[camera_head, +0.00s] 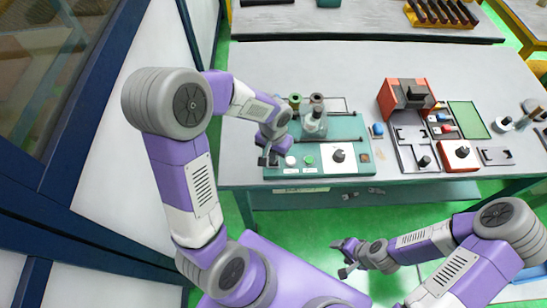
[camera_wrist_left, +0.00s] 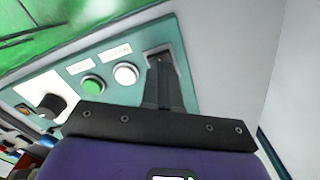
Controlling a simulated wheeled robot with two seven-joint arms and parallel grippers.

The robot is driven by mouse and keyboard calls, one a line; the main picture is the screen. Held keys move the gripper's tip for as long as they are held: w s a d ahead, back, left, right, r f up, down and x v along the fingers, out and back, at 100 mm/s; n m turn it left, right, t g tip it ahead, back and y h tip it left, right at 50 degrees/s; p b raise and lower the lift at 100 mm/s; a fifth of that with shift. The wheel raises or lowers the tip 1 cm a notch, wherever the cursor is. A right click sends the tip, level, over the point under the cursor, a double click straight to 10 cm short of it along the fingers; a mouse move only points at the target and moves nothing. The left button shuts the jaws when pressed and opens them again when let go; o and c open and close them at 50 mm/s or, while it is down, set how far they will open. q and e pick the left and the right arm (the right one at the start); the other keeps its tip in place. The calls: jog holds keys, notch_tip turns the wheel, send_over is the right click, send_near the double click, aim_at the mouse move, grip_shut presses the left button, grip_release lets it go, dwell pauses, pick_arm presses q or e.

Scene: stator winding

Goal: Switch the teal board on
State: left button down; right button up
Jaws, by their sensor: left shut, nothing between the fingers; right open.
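The teal board (camera_head: 345,126) lies on the table's near left part. Its front edge carries a white panel with a black knob (camera_head: 338,155), a green button (camera_head: 310,159) and a white button (camera_head: 290,161). The left wrist view also shows the green button (camera_wrist_left: 93,86), white button (camera_wrist_left: 126,73) and black knob (camera_wrist_left: 50,105). My left gripper (camera_head: 268,161) is shut and empty at the board's front left corner. Its fingers (camera_wrist_left: 163,88) cover most of a light rectangular plate there, so any switch on it is hidden. My right gripper (camera_head: 345,258) is open and empty, low before the table.
Grey and copper parts (camera_head: 315,122) stand on the board behind the buttons. A blue knob (camera_head: 377,130) is right of it. A red block (camera_head: 406,96), a tray and a red box with a black knob (camera_head: 460,155) stand further right. The table (camera_head: 245,65) is clear behind the board.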

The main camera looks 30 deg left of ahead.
pick_arm(q)
jog(key=shift+f+b, duration=0.85)
jog(key=shift+f, duration=0.1)
dwell(0.6)
jog(key=shift+r+p, duration=2.85)
jog(key=shift+r, duration=0.75)
jog(key=shift+f, duration=0.1)
